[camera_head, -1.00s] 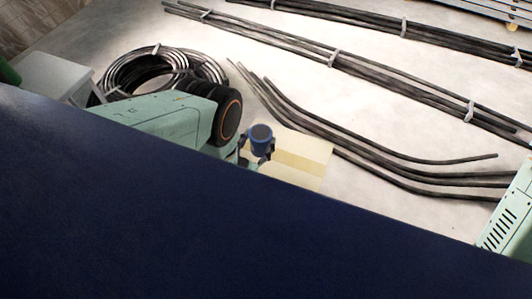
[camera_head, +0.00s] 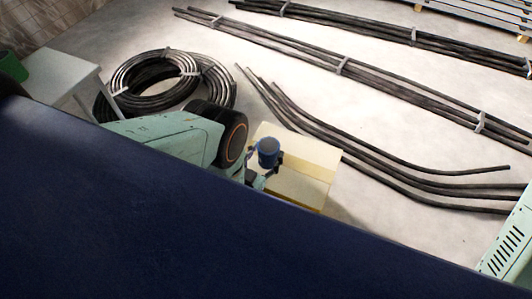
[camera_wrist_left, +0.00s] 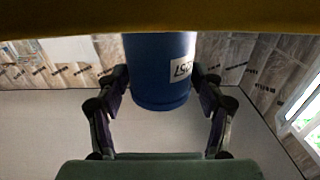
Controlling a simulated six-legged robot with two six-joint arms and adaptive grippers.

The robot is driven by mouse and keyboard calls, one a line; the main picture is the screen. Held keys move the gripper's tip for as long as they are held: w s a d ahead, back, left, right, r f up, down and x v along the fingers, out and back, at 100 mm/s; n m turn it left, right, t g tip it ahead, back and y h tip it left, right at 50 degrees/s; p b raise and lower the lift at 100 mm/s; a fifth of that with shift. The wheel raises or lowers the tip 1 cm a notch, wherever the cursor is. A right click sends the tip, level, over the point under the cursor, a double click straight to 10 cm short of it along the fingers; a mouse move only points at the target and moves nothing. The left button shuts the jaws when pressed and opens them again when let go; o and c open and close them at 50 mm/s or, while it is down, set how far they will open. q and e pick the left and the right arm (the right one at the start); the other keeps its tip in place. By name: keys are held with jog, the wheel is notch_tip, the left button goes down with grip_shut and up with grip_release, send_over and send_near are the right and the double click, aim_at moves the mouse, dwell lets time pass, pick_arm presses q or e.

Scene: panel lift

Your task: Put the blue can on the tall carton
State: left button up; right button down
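The blue can (camera_head: 268,150) with a dark top is upright in my left gripper (camera_head: 262,168), over the left part of the tall carton (camera_head: 305,160) in the head view. The carton is pale yellow, its lower part cut off by a dark blue surface. In the left wrist view the can (camera_wrist_left: 160,75) with a white label is between both fingers of my left gripper (camera_wrist_left: 160,88), which touch its sides. I cannot tell whether the can's base touches the carton. My right gripper is not in view.
A large dark blue surface (camera_head: 150,230) fills the foreground. A coil of black cable (camera_head: 150,85) lies behind my left arm, and cable bundles (camera_head: 350,72) cross the floor. Pale floor is clear between the cables.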

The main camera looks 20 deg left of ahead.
pick_arm(q)
jog(key=o, duration=0.3)
jog(key=shift+r, duration=0.2)
jog(key=s+p, duration=0.3)
jog(key=s, duration=0.9)
jog(key=shift+a+p, duration=0.2)
jog(key=shift+p, duration=0.15)
